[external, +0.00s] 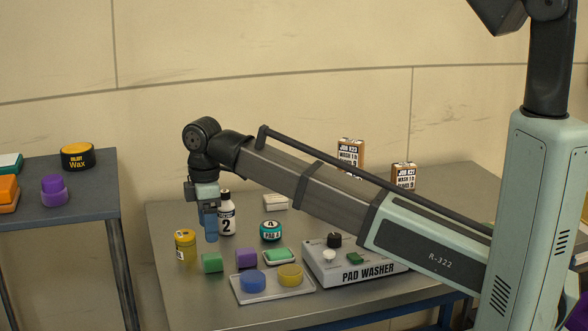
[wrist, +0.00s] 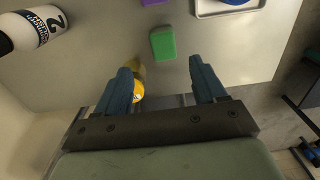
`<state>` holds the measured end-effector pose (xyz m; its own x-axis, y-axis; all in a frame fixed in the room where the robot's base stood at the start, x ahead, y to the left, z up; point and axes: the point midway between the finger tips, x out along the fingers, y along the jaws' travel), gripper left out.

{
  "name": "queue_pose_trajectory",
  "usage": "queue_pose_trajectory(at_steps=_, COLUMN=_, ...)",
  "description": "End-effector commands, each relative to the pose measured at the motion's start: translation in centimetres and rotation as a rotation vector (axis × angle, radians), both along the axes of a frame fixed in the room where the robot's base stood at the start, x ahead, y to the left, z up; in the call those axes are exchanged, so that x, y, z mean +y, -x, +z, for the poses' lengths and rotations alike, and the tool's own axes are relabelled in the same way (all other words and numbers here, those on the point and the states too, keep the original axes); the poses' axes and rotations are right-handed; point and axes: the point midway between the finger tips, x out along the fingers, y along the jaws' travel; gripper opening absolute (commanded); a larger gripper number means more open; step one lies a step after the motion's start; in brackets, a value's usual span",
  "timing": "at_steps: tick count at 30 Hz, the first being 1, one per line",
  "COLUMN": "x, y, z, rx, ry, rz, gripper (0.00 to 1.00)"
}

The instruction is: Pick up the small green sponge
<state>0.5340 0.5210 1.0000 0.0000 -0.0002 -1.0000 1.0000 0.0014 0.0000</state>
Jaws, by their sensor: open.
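A small green block, which looks like the small green sponge (external: 212,262), lies on the metal table near its front left. In the wrist view the green sponge (wrist: 162,43) shows whole, just beyond my fingertips and between their lines. My gripper (external: 211,238) points down above the table, with its blue fingers over the sponge's area and apart from it. In the wrist view my gripper (wrist: 160,68) is open with nothing between its fingers. Another green pad (external: 279,255) lies in a small pale dish farther right.
A yellow jar (external: 185,246) and a white bottle (external: 227,216) stand close to my gripper. A purple block (external: 246,258) lies right of the sponge. A tray (external: 262,295) holds blue and yellow round pads. The pad washer (external: 325,272) stands farther right.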

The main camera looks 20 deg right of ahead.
Motion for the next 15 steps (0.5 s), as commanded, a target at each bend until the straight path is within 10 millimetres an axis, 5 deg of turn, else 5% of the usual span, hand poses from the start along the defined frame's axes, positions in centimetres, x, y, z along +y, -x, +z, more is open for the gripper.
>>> queue_pose_trajectory(at_steps=6, x=0.0, y=0.1, z=-2.8, rx=0.000, ry=0.000, rz=-0.001, gripper=0.70)
queue_pose_trajectory(at_steps=15, x=-0.1, y=0.1, z=-3.9, rx=0.000, ry=0.000, rz=-0.001, gripper=0.70)
